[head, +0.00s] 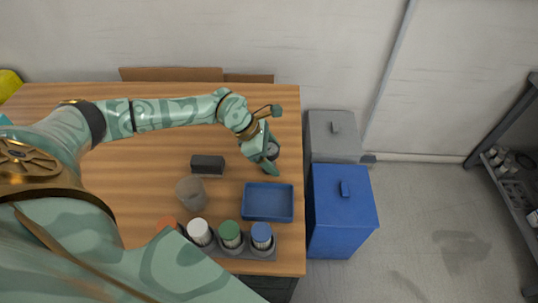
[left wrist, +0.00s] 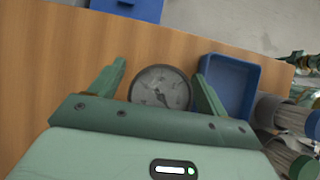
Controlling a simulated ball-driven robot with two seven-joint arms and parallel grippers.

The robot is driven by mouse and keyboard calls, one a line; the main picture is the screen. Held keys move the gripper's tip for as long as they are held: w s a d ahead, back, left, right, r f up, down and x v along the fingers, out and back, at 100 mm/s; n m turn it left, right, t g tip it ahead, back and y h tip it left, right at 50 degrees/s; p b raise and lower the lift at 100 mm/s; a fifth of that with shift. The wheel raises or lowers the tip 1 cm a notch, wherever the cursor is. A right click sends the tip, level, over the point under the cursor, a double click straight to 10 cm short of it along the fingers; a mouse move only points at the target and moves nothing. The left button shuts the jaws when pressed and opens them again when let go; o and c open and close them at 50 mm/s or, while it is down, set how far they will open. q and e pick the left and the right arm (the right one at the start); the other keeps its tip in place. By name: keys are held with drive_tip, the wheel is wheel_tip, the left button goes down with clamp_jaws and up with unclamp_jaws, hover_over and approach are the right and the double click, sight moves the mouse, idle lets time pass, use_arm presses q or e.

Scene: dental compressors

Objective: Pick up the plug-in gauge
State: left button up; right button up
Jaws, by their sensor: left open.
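The plug-in gauge (head: 271,151) is a round dial with a pale face and dark rim, on the wooden table near its right edge. In the left wrist view the gauge (left wrist: 160,88) shows its face and needle between the two green fingers. My left gripper (head: 274,141) is open around it, one finger on each side. In the left wrist view, my left gripper (left wrist: 160,70) shows a gap between each finger and the dial. The lower part of the gauge is hidden by the gripper's body. My right gripper is out of view.
On the table (head: 150,165), a blue tray (head: 268,218) lies in front of the gauge. A dark block (head: 207,164) and grey cup (head: 191,193) stand to the left. Several coloured-lid containers (head: 231,233) line the front edge. Grey (head: 333,143) and blue (head: 342,215) bins adjoin the right edge.

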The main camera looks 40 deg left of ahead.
use_arm(q)
drive_tip(key=c, duration=1.1)
drive_tip(key=shift+r, duration=0.1)
